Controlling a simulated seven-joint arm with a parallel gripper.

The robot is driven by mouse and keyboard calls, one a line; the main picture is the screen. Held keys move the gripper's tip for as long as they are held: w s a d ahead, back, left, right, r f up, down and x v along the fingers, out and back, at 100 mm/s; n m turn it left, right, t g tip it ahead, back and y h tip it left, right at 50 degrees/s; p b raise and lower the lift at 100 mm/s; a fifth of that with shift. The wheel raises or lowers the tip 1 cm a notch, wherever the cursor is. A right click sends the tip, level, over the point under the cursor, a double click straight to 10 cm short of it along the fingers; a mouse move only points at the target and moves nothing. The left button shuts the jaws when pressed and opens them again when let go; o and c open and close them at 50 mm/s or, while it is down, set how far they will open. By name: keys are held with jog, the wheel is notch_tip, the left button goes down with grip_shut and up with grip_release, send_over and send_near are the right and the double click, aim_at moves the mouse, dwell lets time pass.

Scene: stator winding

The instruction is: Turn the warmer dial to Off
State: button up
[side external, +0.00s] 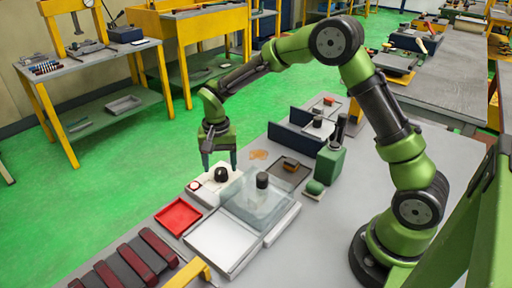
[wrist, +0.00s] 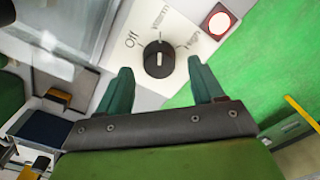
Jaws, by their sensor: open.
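The warmer dial (wrist: 158,60) is a round black knob on a white panel (wrist: 185,68) in the wrist view. Its white mark runs roughly up and down in the picture, nearer the middle label than the Off label (wrist: 131,40) to its upper left. A third label is to its upper right; the lettering is blurred. My gripper (wrist: 160,66) is open, with one finger on each side of the dial and visible gaps. In the side view my gripper (side external: 219,164) points down over the dial (side external: 221,174); contact cannot be told.
A clear-lidded box (side external: 255,205) with a black knob stands right of the dial. A red tray (side external: 178,216) and a white tray (side external: 222,240) lie in front.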

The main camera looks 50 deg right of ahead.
jog(key=shift+f, duration=0.8)
jog(key=shift+c, duration=0.5)
jog(key=c, duration=1)
jog(key=shift+o, duration=0.2)
jog(key=n, duration=0.5)
jog(key=shift+n, duration=0.4)
jog(key=n, duration=0.6)
jog(key=shift+a, duration=0.15)
jog(key=o, duration=1.1)
jog(key=shift+c, duration=0.2)
